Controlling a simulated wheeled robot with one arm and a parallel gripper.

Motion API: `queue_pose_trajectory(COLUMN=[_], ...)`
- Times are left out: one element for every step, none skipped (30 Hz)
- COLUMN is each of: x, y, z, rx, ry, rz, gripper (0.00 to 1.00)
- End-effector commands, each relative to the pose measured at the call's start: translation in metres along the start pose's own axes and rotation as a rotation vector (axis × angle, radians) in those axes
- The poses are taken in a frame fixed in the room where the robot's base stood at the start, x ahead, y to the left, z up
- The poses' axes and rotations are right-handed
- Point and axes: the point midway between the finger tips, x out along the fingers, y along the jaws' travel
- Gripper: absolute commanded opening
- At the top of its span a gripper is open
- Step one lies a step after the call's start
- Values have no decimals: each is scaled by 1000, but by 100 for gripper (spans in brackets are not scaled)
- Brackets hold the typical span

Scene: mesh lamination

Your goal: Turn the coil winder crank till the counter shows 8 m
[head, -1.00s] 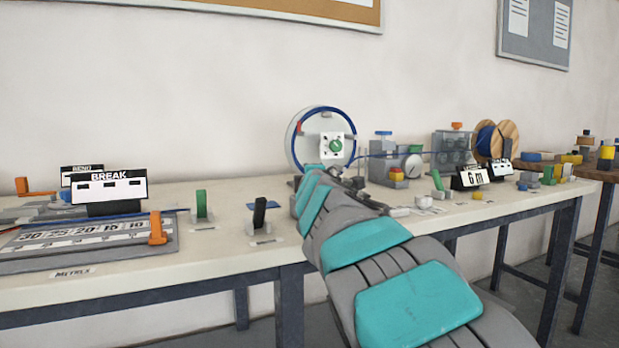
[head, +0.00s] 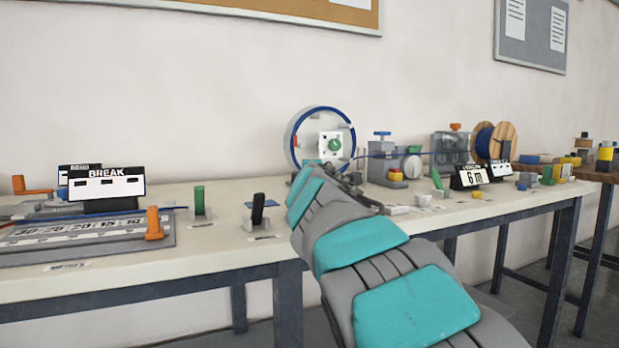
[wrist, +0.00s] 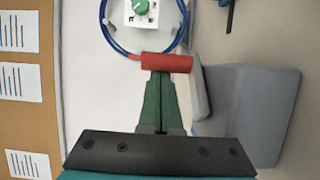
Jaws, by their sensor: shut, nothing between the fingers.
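The coil winder stands at the back of the bench as a wheel with a blue rim (head: 317,107), a white hub plate and a green knob (head: 335,144). A red crank handle (head: 295,141) is at the wheel's left side. In the wrist view the red handle (wrist: 167,63) lies across the tips of my gripper (wrist: 158,76), whose green fingers are shut with nothing between them. I cannot tell whether they touch the handle. My arm hides the gripper in the head view. The counter (head: 470,178) reads 6 m.
A wooden spool (head: 509,137) and blue line stand to the wheel's right, with a grey box-like device (head: 448,147). A BREAK sign (head: 106,190), a ruler board (head: 165,244) and small upright levers stand on the left.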

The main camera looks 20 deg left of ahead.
Motion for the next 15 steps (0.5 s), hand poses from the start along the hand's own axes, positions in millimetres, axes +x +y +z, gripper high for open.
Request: queue_pose_trajectory(x=[0, 0, 0, 0, 0, 0, 0, 0, 0, 0, -1, -1, -1, -1, -1], y=[-2, -2, -1, -1, 0, -1, -2, -1, 0, 1, 1, 1, 1, 1, 2], z=[0, 1, 2, 1, 1, 3, 3, 3, 4, 4, 4, 4, 6, 6, 6], rx=[2, 0, 0, -2, -3, -2, -1, -2, -1, 0, -1, -1, 0, 0, 0], ry=[0, -13, -32, -44, -57, -80, -97, -111, -132, -148, -161, -179, -195, -208, -221], rz=[0, 1, 2, 3, 4, 2, 1, 1, 3, 3, 4, 4, 2, 2, 4], gripper=[0, 0, 0, 0, 0, 0, 0, 0, 0, 0, 0, 0, 0, 0, 0])
